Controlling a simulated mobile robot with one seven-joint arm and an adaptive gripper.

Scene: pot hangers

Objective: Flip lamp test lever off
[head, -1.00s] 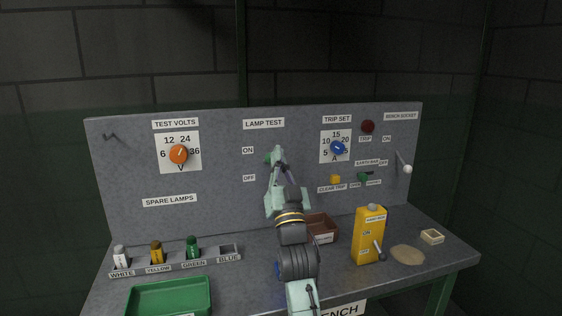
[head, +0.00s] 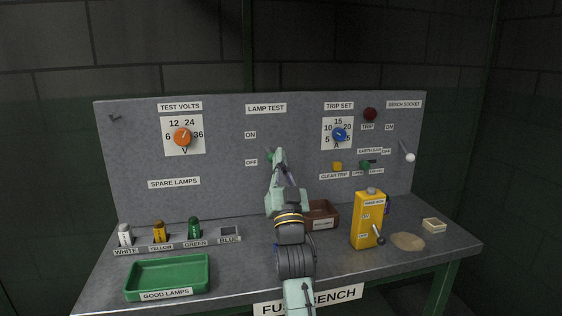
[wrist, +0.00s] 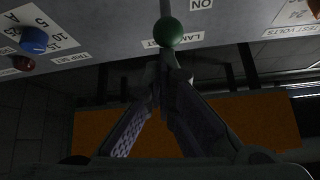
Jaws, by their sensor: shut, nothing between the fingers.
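The lamp test lever shows as a dark green ball (wrist: 168,32) on a thin grey stem in the wrist view. In the head view the green ball (head: 269,158) is partly hidden by my gripper and sits beside the OFF label (head: 251,162), below the ON label (head: 250,135). My gripper (head: 279,155) is in front of the panel at the lever. In the wrist view its fingers (wrist: 168,62) are shut and empty, their tips just at the ball. I cannot tell whether they touch it.
The grey panel (head: 225,155) also carries an orange knob (head: 183,137), a blue knob (head: 339,135) and a white-tipped lever (head: 410,158). On the bench stand a yellow carton (head: 369,222), a brown box (head: 323,214), a green tray (head: 168,274) and a lamp rack (head: 210,235).

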